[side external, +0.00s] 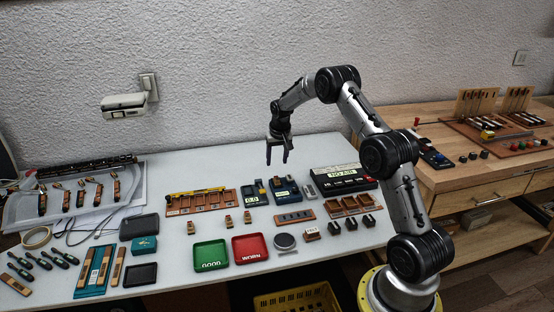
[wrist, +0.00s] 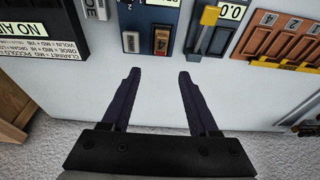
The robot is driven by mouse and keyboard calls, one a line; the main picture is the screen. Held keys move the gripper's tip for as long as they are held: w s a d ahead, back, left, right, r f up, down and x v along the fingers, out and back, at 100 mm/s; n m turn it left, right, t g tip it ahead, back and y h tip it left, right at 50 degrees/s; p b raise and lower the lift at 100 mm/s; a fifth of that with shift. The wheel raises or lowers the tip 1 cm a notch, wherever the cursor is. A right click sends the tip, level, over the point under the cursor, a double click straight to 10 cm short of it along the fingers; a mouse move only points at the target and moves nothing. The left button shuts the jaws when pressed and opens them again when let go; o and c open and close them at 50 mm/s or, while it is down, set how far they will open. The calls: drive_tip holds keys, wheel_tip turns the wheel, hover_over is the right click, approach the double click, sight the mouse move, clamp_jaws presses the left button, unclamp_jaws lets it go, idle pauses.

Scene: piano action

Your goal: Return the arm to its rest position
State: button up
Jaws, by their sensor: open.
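My gripper (side external: 277,155) hangs above the back part of the white table (side external: 330,150), pointing down. Its two dark fingers are apart with nothing between them. The open fingers (wrist: 158,100) also show in the wrist view, with bare white table beyond them. The fingertips are in the air, above and in front of several small instruments as seen from the wrist. My arm rises from its base at the right and bends over the table.
A green tray (side external: 210,255) and a red tray (side external: 250,249) lie near the front. A black box (side external: 343,178) labelled "NO AIR" and a blue meter (side external: 285,190) stand below the gripper. A wooden workbench (side external: 480,180) is at the right. The air around the gripper is clear.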

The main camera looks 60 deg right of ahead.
drive_tip(key=w+a+r+n+t, duration=0.1)
drive_tip(key=w+a+r, duration=0.1)
drive_tip(key=a+r, duration=0.5)
drive_tip(key=w+a+r+n+t, duration=0.1)
drive_tip(key=a+r+t, duration=0.15)
drive_tip(key=r, duration=0.75)
drive_tip(key=s+a+r+n, duration=0.2)
drive_tip(key=s+a+r, duration=0.6)
drive_tip(key=a+r, duration=0.45)
drive_tip(key=s+a+r+n+t+y, duration=0.1)
drive_tip(key=s+a, duration=0.3)
drive_tip(key=s, duration=0.3)
drive_tip(key=s+a+r+n+t, duration=0.1)
drive_tip(key=s+a, duration=0.4)
drive_tip(key=s, duration=0.2)
drive_tip(key=s+a+f+n+g+y, duration=0.1)
drive_tip(key=s+a+f+n+g, duration=0.1)
drive_tip(key=s+f, duration=0.8)
drive_tip(key=s+n, duration=0.1)
drive_tip(key=s, duration=0.3)
drive_tip(key=shift+s+a+f, duration=0.2)
drive_tip(key=shift+a, duration=0.15)
